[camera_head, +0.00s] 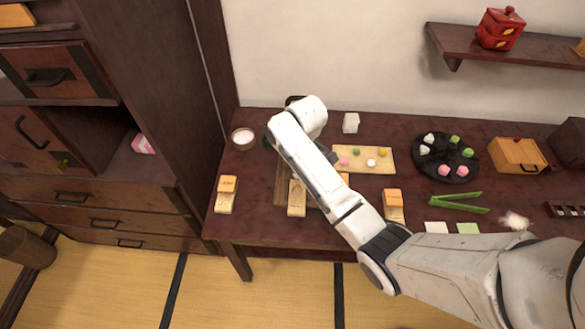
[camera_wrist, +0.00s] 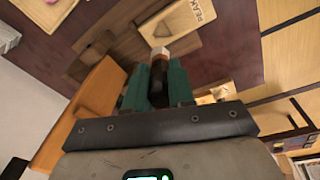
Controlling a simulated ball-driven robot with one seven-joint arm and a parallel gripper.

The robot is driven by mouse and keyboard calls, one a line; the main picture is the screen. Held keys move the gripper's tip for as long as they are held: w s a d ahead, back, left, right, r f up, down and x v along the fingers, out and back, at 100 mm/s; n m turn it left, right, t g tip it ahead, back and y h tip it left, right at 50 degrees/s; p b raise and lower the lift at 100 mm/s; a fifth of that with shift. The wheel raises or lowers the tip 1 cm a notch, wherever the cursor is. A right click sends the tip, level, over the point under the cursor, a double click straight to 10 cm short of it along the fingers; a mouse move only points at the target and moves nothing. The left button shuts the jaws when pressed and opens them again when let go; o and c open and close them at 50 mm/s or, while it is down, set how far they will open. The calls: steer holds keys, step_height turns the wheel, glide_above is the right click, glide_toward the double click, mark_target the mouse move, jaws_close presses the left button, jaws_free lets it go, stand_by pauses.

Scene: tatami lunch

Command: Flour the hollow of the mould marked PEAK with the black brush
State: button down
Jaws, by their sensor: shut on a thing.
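My gripper (camera_wrist: 158,82) is shut on the black brush (camera_wrist: 158,72), whose pale tip points away from me in the wrist view. The tip is close to the lower edge of the pale wooden mould marked PEAK (camera_wrist: 196,17). The mould's brown peaked hollow (camera_wrist: 162,29) lies just beyond the tip; I cannot tell whether the bristles touch the wood. In the head view my arm hides the gripper and brush. Wooden moulds stand along the table's front at left (camera_head: 226,194), middle (camera_head: 297,198) and right (camera_head: 393,206); their marks are too small to read there.
A bowl of white powder (camera_head: 243,138) stands at the table's back left. A pale board with coloured sweets (camera_head: 379,167) and a black round tray (camera_head: 427,170) stand to the right. Green tongs (camera_head: 458,203) lie near the front. A dark cabinet (camera_head: 120,213) borders the left.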

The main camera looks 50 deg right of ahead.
steer(key=shift+s+d+f+b, duration=0.1)
steer(key=shift+d+f+b, duration=0.05)
steer(key=shift+f+b, duration=0.15)
step_height(320, 180, down, 5)
steer(key=b, duration=0.5)
steer(key=shift+f, duration=0.1)
stand_by(0.6)
steer(key=shift+f, duration=1.15)
stand_by(0.9)
steer(key=shift+s+d+r, duration=0.1)
steer(key=shift+s, duration=0.05)
stand_by(0.4)
steer(key=shift+w+a+p, duration=0.25)
steer(key=shift+w+p, duration=0.1)
steer(key=shift+d, duration=0.3)
steer(key=shift+s+a+p, duration=0.3)
steer(key=shift+a+p, duration=0.05)
steer(key=shift+p, duration=0.4)
steer(key=shift+d, duration=0.3)
